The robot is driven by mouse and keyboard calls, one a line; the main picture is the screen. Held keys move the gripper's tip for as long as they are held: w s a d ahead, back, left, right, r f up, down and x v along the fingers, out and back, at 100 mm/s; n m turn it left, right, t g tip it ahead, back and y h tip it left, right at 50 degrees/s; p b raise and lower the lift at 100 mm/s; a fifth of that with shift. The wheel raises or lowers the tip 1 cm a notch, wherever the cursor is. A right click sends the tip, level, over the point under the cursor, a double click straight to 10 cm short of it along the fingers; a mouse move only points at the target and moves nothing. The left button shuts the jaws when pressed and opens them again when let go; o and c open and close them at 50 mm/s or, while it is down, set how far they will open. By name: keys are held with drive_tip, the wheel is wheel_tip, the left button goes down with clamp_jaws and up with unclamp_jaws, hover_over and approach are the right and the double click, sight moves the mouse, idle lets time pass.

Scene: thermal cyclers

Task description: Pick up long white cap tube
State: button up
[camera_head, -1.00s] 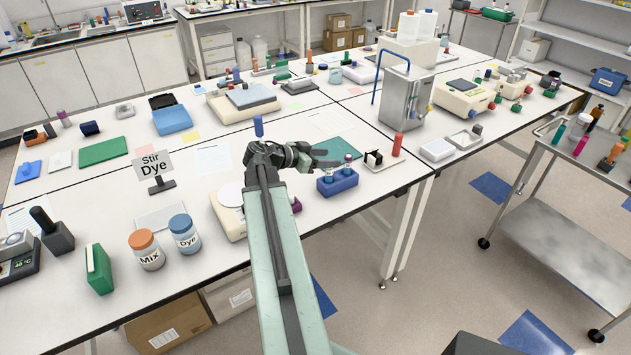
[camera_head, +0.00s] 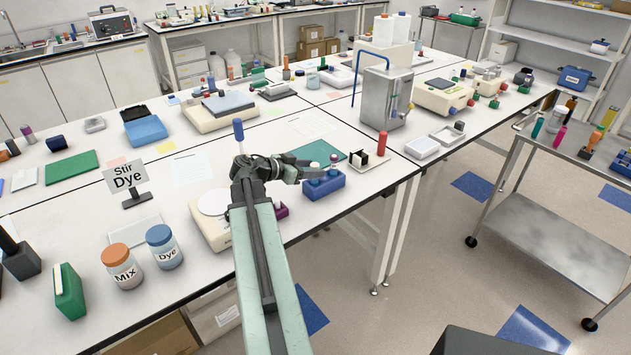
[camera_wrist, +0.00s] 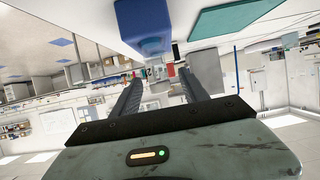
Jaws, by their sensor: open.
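A blue rack (camera_head: 325,187) stands near the front edge of the bench, right of my arm, and shows at the top of the wrist view (camera_wrist: 143,18). It holds tubes; one has a purple cap (camera_head: 334,158). Another, with a pale top (camera_head: 314,168), is partly covered by my gripper. I cannot tell for certain which is the long white cap tube. My gripper (camera_head: 314,166) is at the rack, in front of the tubes in the head view. In the wrist view, its two fingers (camera_wrist: 159,78) are apart with nothing seen held between them.
A teal mat (camera_head: 320,151) lies behind the rack. A red-capped bottle (camera_head: 382,144) and a small black-and-white holder (camera_head: 366,158) stand to its right. A white-topped device (camera_head: 213,210) and the Mix (camera_head: 122,268) and Dye (camera_head: 164,248) jars are to the left.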

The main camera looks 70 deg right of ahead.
drive_tip(key=b+x, duration=0.1)
drive_tip(key=x, duration=0.3)
drive_tip(key=shift+s+d, duration=0.15)
drive_tip(key=shift+s, duration=0.05)
clamp_jaws()
wheel_tip(320, 180, up, 10)
drive_tip(key=p, duration=1)
